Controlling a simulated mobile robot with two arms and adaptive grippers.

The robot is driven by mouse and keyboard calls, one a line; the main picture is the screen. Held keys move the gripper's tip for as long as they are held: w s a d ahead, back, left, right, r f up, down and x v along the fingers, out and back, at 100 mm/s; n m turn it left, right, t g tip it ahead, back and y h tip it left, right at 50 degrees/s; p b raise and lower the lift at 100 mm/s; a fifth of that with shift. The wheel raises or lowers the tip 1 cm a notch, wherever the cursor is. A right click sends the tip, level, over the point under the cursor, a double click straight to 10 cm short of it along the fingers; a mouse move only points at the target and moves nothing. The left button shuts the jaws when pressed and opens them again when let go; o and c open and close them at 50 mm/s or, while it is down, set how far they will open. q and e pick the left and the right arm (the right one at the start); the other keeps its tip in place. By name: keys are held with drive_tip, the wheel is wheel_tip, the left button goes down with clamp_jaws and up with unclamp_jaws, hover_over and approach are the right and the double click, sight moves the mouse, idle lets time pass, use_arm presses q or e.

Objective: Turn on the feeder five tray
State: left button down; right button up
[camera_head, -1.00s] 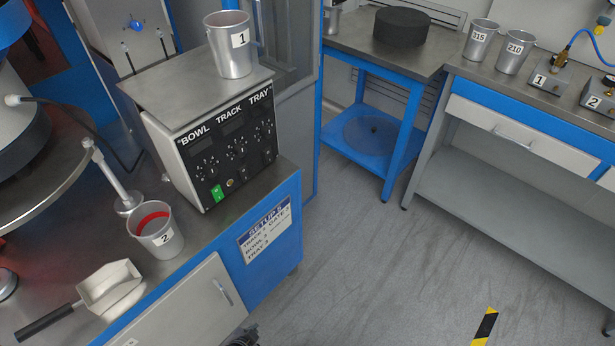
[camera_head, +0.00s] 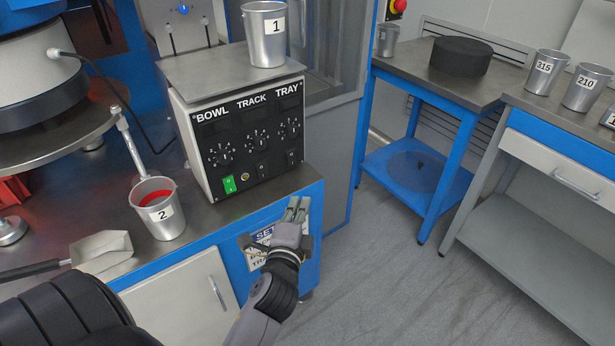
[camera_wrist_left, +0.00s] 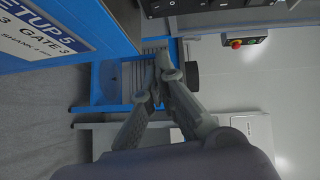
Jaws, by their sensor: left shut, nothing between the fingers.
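The feeder control box (camera_head: 240,135) stands on the bench, with columns labelled BOWL, TRACK and TRAY. The TRAY column is at the right, with a dial (camera_head: 290,129) and a small black switch (camera_head: 291,158) below it. A green switch (camera_head: 229,184) sits under BOWL. My left gripper (camera_head: 298,205) is shut and empty, in front of the bench edge, below the TRAY switch and apart from it. In the left wrist view its fingers (camera_wrist_left: 160,65) point toward the box's dark lower edge (camera_wrist_left: 165,8). My right gripper is not in view.
Cup 1 (camera_head: 265,35) stands on the box. Cup 2 (camera_head: 158,208) and a metal scoop (camera_head: 102,250) are left of it on the bench. A setup label (camera_head: 258,254) is partly hidden behind my left gripper. Open floor (camera_head: 375,270) lies to the right.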

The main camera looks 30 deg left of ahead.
use_arm(q)
approach(292, 158)
drive_tip(key=w+d+f, duration=0.2)
drive_tip(key=w+d, duration=0.2)
drive_tip(key=w, duration=0.1)
drive_tip(key=a, duration=0.1)
drive_tip(key=w+a, duration=0.1)
drive_tip(key=a, duration=0.1)
drive_tip(key=shift+w+a+f, duration=0.15)
drive_tip(key=shift+w+f, duration=0.15)
drive_tip(key=shift+w+a, duration=0.2)
drive_tip(key=shift+a, duration=0.25)
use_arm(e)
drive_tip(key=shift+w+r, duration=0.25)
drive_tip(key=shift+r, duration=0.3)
use_arm(q)
drive_tip(key=shift+f+b, duration=0.1)
drive_tip(key=shift+b, duration=0.2)
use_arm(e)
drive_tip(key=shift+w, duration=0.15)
